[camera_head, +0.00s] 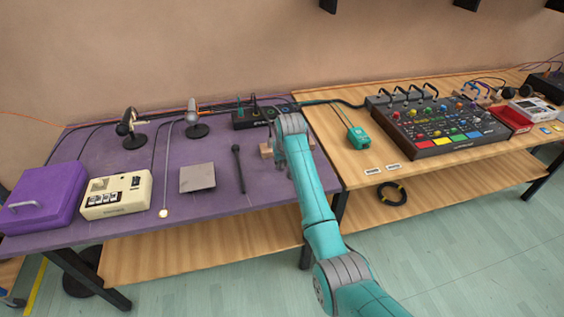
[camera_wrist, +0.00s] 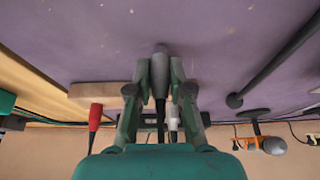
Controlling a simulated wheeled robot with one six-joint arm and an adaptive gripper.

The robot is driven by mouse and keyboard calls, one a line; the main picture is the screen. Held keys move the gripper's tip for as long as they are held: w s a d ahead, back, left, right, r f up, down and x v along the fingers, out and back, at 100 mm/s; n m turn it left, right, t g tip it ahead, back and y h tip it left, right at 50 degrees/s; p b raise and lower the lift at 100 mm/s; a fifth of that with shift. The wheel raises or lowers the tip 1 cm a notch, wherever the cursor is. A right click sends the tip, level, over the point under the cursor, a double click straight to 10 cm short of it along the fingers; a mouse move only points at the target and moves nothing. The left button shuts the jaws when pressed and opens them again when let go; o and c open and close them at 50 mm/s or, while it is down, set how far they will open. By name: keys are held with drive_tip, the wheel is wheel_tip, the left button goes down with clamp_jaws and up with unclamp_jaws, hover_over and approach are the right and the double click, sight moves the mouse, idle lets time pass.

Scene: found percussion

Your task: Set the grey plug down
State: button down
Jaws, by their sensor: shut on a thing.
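In the wrist view the grey plug (camera_wrist: 160,82) is between the two fingers of my gripper (camera_wrist: 160,66), which is shut on it. The plug's rounded tip points toward the purple tabletop; whether it touches the surface I cannot tell. A wooden block (camera_wrist: 92,92) lies beside the fingers, with a red plug (camera_wrist: 95,116) and a white plug (camera_wrist: 173,118) near it. In the head view my arm covers the gripper and the grey plug; part of the wooden block (camera_head: 266,151) shows beside it.
On the purple table (camera_head: 110,165) are a black stick-like microphone (camera_head: 238,168), a grey square plate (camera_head: 197,178), two stand microphones, a cream box (camera_head: 117,194) and a purple case (camera_head: 42,197).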

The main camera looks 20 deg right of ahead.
drive_tip(key=c, duration=1.1)
unclamp_jaws()
drive_tip(key=shift+f, duration=0.15)
drive_tip(key=shift+o, duration=0.2)
drive_tip(key=v, duration=1.2)
drive_tip(key=shift+r, duration=0.25)
